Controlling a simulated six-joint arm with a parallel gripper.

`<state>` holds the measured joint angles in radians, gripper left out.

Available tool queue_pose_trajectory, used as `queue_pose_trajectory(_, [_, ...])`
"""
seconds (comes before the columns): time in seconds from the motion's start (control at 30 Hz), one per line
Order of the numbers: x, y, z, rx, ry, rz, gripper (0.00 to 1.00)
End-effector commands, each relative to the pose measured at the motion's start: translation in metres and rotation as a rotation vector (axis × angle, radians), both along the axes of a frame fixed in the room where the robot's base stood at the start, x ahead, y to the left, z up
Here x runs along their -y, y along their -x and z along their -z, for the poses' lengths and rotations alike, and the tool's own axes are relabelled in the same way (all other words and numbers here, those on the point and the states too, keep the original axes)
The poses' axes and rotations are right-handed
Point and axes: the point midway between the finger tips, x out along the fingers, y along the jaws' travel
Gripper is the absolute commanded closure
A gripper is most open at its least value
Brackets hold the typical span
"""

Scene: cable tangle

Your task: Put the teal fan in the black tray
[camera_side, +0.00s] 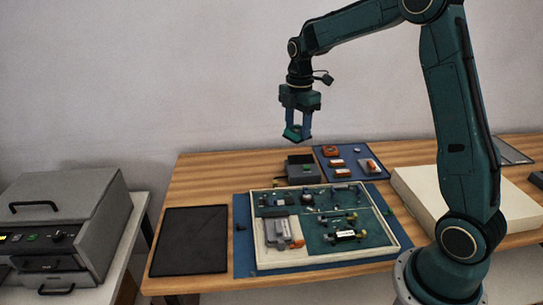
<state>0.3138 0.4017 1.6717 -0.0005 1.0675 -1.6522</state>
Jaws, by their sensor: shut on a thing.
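My gripper (297,134) is raised above the back of the table, pointing down. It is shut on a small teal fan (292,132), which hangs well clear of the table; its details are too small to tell. The black tray (189,241) lies flat at the table's front left and looks empty. The gripper and fan are above, behind and to the right of it.
A cream-rimmed board (397,245) with several parts and cables lies on a blue mat (243,241) right of the tray. Behind it stand a grey box (301,169) and a blue mat (323,160) with orange parts. A white slab (412,190) is at right.

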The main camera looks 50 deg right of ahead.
Motion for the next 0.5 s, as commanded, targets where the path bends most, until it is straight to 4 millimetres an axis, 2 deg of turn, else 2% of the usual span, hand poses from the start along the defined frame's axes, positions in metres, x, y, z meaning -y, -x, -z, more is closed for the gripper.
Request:
queue_pose_trajectory(0.03, [-0.015, -0.013, 0.001, -0.001, 0.0, -0.059, 0.76])
queue_pose_trajectory(0.2, [-0.06, -0.049, 0.002, -0.001, 0.0, -0.245, 0.76])
queue_pose_trajectory(0.37, [-0.109, -0.078, 0.004, 0.0, 0.0, -0.419, 0.76])
queue_pose_trajectory(0.5, [-0.155, -0.097, 0.007, -0.001, 0.0, -0.571, 0.76])
